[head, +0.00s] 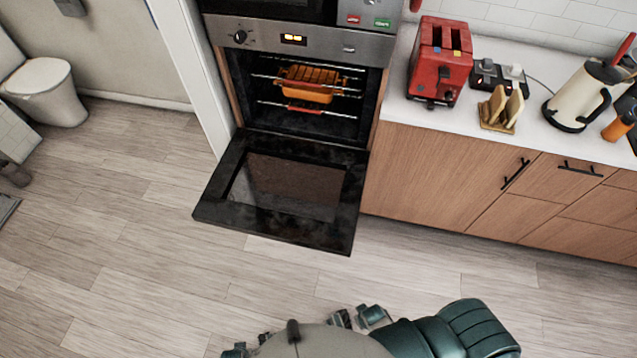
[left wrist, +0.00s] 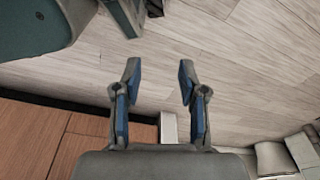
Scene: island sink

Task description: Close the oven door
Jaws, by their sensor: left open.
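The oven (head: 330,45) is built into the units at the top centre of the head view. Its black door (head: 225,192) with a dark glass pane hangs open, folded down to about level in front of the cavity. An orange dish (head: 308,92) sits on a wire rack inside. My left gripper (left wrist: 158,72) shows in the left wrist view, its two blue-padded fingers apart with nothing between them and floor beyond. I cannot make out the left gripper against the door in the head view. My right gripper is not clearly seen in either view.
Wooden cabinets (head: 440,170) with black handles stand right of the oven. The counter above holds a red toaster (head: 440,65), a toast rack (head: 500,110) and a kettle (head: 580,95). A white wall edge (head: 190,75) stands left of the oven. Plank floor (head: 130,230) in front is clear.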

